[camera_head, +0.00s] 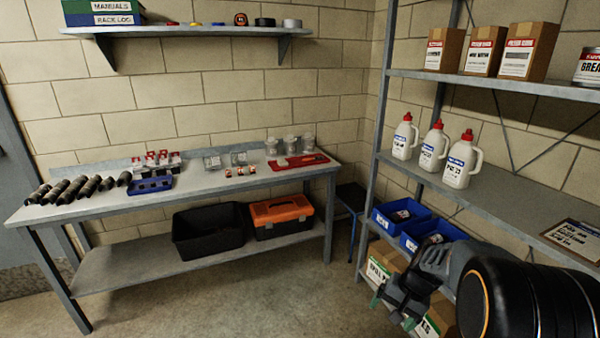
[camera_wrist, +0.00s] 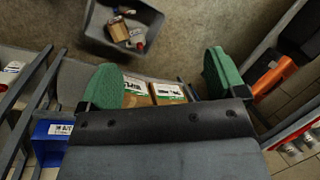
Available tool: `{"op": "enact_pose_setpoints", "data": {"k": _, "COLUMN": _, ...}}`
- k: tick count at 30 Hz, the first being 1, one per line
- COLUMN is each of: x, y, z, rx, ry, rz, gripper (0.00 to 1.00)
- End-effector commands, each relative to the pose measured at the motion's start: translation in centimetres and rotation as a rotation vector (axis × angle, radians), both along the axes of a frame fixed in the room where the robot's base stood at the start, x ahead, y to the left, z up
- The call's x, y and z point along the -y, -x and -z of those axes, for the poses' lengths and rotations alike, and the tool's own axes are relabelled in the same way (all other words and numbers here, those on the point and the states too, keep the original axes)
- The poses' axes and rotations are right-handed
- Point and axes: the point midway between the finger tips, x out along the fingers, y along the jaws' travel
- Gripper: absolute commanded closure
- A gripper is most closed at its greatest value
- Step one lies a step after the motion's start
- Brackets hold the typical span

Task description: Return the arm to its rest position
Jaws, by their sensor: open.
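My gripper (camera_head: 393,309) is at the lower right of the head view, in front of the shelf rack's lower part and pointing downward. In the wrist view, its two green finger pads (camera_wrist: 163,78) stand wide apart. No object is held between them. Cardboard boxes with green and white labels (camera_wrist: 152,94) show beyond the fingers, lower down. My dark arm link covers the lower right corner of the head view.
The metal rack (camera_head: 480,90) holds white bottles (camera_head: 433,147), blue bins (camera_head: 400,215) and boxes. A workbench (camera_head: 230,188) stands at left, with an orange toolbox (camera_head: 282,216) below. A grey bin (camera_wrist: 98,40) sits on the floor. Floor before the bench is clear.

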Motion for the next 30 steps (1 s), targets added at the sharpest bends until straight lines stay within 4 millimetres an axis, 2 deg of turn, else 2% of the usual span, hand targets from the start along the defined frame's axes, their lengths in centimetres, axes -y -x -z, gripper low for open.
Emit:
{"op": "enact_pose_setpoints", "data": {"k": 1, "x": -1.4, "y": 1.2, "z": -5.0, "rx": 0.042, "ry": 0.047, "rz": -0.065, "gripper": 0.1}}
{"op": "enact_pose_setpoints", "data": {"k": 3, "x": -2.8, "y": 3.0, "z": -8.8, "rx": 0.088, "ry": 0.109, "rz": -0.145, "gripper": 0.1}}
{"op": "enact_pose_setpoints", "data": {"k": 7, "x": -4.7, "y": 6.2, "z": -14.4, "rx": 0.175, "ry": 0.211, "rz": -0.271, "gripper": 0.1}}
{"op": "enact_pose_setpoints", "data": {"k": 12, "x": -6.0, "y": 9.6, "z": -18.8, "rx": 0.268, "ry": 0.312, "rz": -0.386, "gripper": 0.1}}
{"op": "enact_pose_setpoints", "data": {"k": 18, "x": -6.7, "y": 11.6, "z": -21.0, "rx": 0.33, "ry": 0.374, "rz": -0.455, "gripper": 0.1}}
{"op": "enact_pose_setpoints", "data": {"k": 25, "x": -6.8, "y": 12.2, "z": -21.3, "rx": 0.347, "ry": 0.39, "rz": -0.472, "gripper": 0.1}}
{"op": "enact_pose_setpoints", "data": {"k": 30, "x": -6.8, "y": 12.1, "z": -21.3, "rx": 0.346, "ry": 0.39, "rz": -0.47, "gripper": 0.27}}
